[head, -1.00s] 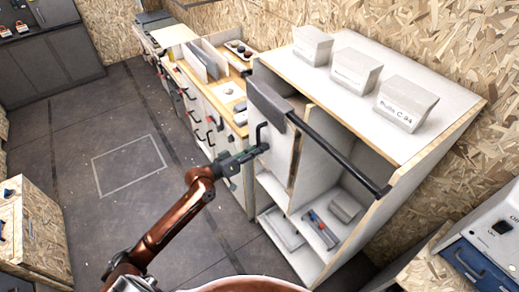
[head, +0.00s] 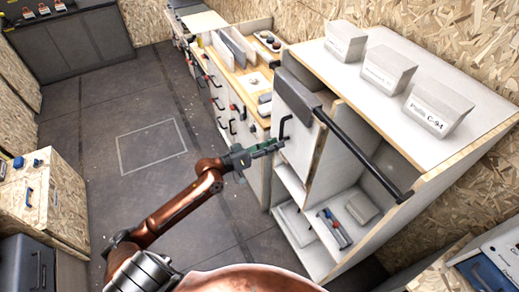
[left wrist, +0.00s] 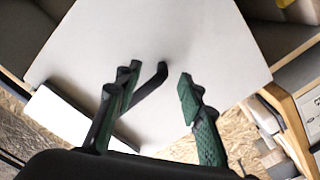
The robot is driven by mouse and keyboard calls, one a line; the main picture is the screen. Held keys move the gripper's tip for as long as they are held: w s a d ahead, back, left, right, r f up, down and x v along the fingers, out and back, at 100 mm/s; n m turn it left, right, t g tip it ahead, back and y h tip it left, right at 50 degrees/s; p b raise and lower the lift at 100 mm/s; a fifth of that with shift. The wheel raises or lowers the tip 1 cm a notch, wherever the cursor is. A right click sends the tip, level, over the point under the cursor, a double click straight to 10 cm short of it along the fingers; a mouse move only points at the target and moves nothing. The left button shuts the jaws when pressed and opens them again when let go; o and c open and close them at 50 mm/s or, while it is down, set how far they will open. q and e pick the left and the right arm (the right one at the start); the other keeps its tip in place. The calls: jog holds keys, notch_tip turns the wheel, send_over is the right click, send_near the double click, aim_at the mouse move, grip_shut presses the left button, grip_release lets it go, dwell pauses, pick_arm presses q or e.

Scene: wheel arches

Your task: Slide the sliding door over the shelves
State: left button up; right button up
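The sliding door (head: 298,150) is a pale panel hanging below a black rail (head: 362,152) on the front of the white cabinet. It covers the left part; the shelves (head: 345,222) to its right are open to view. Its black handle (head: 284,128) stands out near its left edge. My left gripper (head: 278,146) is at the handle, just below it in the head view. In the left wrist view the gripper (left wrist: 160,80) has its green-padded fingers apart, with the handle (left wrist: 150,84) between them, nearer the left finger. Contact cannot be told. My right gripper is not in view.
Three labelled pale boxes (head: 390,72) stand on the cabinet top. A workbench with drawers (head: 225,95) adjoins the cabinet at the left. A blue case (head: 490,270) is at lower right. The floor (head: 110,95) left of my arm is clear.

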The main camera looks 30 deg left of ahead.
pick_arm(q)
jog(key=v, duration=0.8)
jog(key=shift+a, duration=0.1)
dwell(0.5)
